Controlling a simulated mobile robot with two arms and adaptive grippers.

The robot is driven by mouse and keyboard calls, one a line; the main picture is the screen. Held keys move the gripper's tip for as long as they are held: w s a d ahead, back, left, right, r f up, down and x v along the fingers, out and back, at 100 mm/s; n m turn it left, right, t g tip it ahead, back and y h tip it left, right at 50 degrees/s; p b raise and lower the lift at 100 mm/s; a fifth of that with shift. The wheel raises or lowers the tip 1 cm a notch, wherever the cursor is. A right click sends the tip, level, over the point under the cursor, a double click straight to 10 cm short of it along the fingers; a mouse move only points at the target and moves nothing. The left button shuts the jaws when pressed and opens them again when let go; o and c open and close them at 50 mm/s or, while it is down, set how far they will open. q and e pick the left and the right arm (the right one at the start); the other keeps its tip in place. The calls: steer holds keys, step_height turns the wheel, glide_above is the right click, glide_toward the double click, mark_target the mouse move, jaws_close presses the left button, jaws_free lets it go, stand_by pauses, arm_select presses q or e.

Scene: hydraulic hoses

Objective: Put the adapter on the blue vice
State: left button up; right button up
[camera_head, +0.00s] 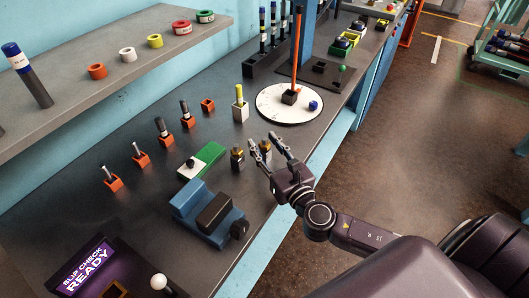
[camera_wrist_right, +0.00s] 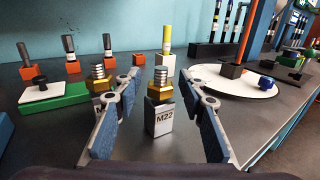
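The blue vice (camera_head: 192,199), with a dark block on top, stands on the bench in the head view. A brass adapter with a grey threaded top (camera_wrist_right: 160,84) stands upright on a grey block marked M22 (camera_wrist_right: 162,120) in the right wrist view. A second, similar brass adapter (camera_wrist_right: 99,79) stands to its left, partly behind a finger; it also shows in the head view (camera_head: 237,158). My right gripper (camera_head: 262,142) is open, its fingers pointing toward the M22 adapter, one on each side of it in the wrist view. Contact is not visible. My left gripper is not in view.
A green block with a white plate (camera_head: 206,160) lies behind the vice. Several orange holders with dark tools (camera_head: 139,159) stand farther back. A white round plate (camera_head: 290,104) with an orange post lies beyond the gripper. A shelf (camera_head: 110,75) overhangs at left.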

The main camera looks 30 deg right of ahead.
steer(key=c, duration=0.5)
jaws_close()
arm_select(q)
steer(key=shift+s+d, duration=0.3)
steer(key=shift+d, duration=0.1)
arm_select(e)
steer(key=shift+r, duration=0.1)
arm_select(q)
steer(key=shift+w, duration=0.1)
arm_select(e)
steer(key=shift+r, duration=0.1)
steer(key=shift+w+r, duration=0.1)
steer(key=shift+r, duration=0.15)
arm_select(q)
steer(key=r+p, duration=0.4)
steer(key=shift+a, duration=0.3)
arm_select(e)
step_height(320, 180, up, 19)
